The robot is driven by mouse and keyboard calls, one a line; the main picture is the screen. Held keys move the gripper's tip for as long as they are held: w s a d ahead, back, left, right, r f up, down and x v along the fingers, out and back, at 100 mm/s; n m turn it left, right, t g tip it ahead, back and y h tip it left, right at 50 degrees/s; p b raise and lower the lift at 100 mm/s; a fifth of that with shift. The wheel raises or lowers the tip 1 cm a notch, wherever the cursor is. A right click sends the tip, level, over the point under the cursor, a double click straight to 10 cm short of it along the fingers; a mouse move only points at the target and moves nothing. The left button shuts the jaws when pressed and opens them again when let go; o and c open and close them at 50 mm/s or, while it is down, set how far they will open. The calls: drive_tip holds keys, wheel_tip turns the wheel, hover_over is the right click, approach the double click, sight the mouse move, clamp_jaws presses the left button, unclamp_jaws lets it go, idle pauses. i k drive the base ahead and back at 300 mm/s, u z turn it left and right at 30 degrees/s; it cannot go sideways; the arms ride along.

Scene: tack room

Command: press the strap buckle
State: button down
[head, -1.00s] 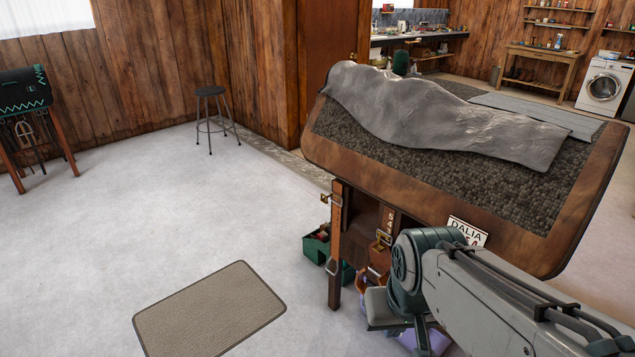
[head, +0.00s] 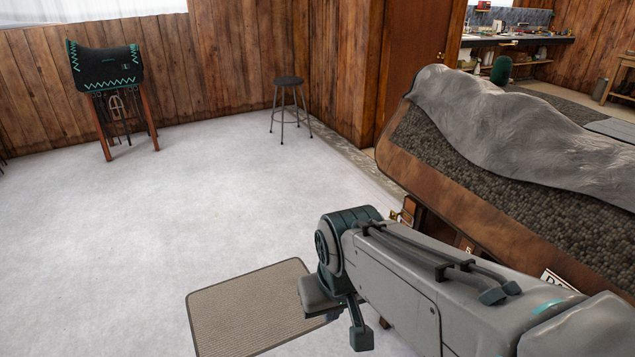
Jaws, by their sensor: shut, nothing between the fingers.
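A brass-coloured buckle (head: 403,215) on a brown strap shows at the left end of the big wooden table (head: 392,158), just under its edge. It is small and partly hidden by my arm, so I cannot tell its fine parts. My gripper (head: 360,336) hangs at the lower end of my arm, left of the table and over the floor near the mat. It is shut and empty, apart from the buckle and lower in the picture. The arm hides most of the table's front side.
A grey cover (head: 520,130) lies on the table. A beige mat (head: 240,310) lies on the floor below my gripper. A stool (head: 289,82) and a saddle stand with a dark saddle (head: 105,70) stand by the wall. The pale floor at left is clear.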

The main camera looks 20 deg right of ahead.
sight(392, 217)
drive_tip(key=u, duration=0.1)
drive_tip(key=i, duration=0.75)
drive_tip(key=z, duration=0.65)
drive_tip(key=i, duration=0.5)
drive_tip(key=z, duration=0.4)
